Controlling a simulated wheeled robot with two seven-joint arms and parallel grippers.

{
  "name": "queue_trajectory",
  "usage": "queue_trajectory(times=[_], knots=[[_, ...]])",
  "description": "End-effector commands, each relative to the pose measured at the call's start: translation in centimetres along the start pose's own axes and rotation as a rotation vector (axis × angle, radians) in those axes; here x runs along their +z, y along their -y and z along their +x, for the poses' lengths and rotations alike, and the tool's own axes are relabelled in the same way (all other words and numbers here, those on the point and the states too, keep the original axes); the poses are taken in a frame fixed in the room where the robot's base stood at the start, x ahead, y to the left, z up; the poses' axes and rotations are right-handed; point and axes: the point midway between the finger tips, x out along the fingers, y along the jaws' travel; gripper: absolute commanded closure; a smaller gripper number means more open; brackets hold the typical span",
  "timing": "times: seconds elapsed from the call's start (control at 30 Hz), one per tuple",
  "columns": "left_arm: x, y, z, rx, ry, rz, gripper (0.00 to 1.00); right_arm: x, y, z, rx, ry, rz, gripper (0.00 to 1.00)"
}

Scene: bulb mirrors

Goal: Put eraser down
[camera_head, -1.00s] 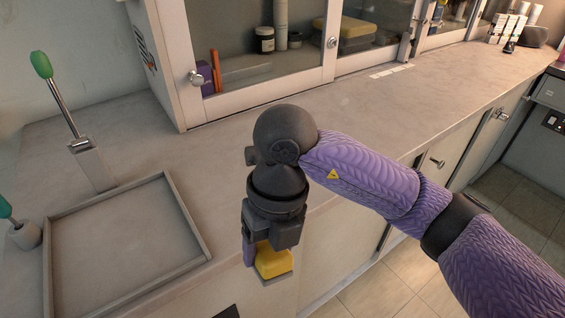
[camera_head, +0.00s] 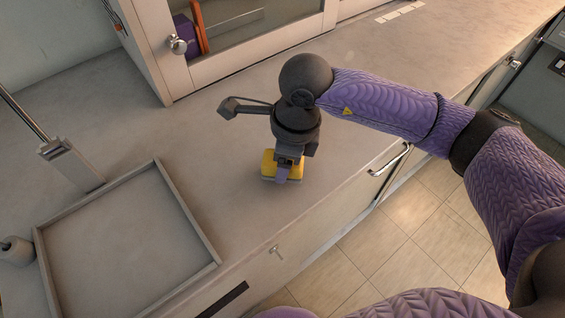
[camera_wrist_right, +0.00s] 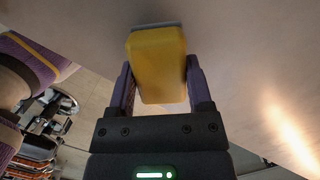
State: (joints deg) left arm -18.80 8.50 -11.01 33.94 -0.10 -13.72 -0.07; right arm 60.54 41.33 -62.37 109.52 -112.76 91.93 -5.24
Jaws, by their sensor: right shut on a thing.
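The eraser (camera_head: 269,163) is a yellow block with a grey underside. My right gripper (camera_head: 284,172) is shut on it, pointing down at the counter (camera_head: 230,190) near its front edge. The eraser is at or just above the counter top; I cannot tell whether it touches. In the right wrist view the eraser (camera_wrist_right: 158,65) sits between the two fingers of my right gripper (camera_wrist_right: 158,90), its grey side toward the counter surface. My left gripper is not in view.
A shallow grey tray (camera_head: 190,215) lies on the counter to the left, with a metal post (camera_head: 72,165) behind it. A glass-fronted cabinet (camera_head: 150,60) stands at the back. The counter between tray and gripper is clear. Drawer handles (camera_head: 390,158) stick out of the front.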

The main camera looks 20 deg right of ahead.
Motion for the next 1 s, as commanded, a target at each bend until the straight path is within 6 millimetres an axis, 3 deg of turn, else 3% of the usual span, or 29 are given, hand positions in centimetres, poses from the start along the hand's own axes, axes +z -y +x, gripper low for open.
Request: queue_trajectory(times=[0.07, 0.37, 0.4, 0.53, 0.83, 1.0], knots=[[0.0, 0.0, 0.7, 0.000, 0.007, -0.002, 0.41, -0.2, 0.0, 1.6, 0.002, -0.001, 0.000, 0.90], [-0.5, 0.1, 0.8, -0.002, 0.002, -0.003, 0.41, -0.2, 0.0, 1.6, 0.000, 0.001, 0.000, 0.90], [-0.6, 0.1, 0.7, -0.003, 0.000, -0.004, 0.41, -0.2, 0.0, 1.6, 0.000, 0.001, 0.000, 0.28], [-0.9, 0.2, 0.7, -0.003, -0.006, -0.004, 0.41, -0.2, 0.0, 1.5, 0.000, 0.001, 0.000, 0.01], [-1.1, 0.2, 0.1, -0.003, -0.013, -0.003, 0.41, -0.1, 0.0, 0.6, -0.003, 0.002, 0.000, 0.00], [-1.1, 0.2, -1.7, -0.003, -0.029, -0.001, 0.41, -0.1, 0.1, -4.2, -0.007, 0.004, -0.001, 0.00]])
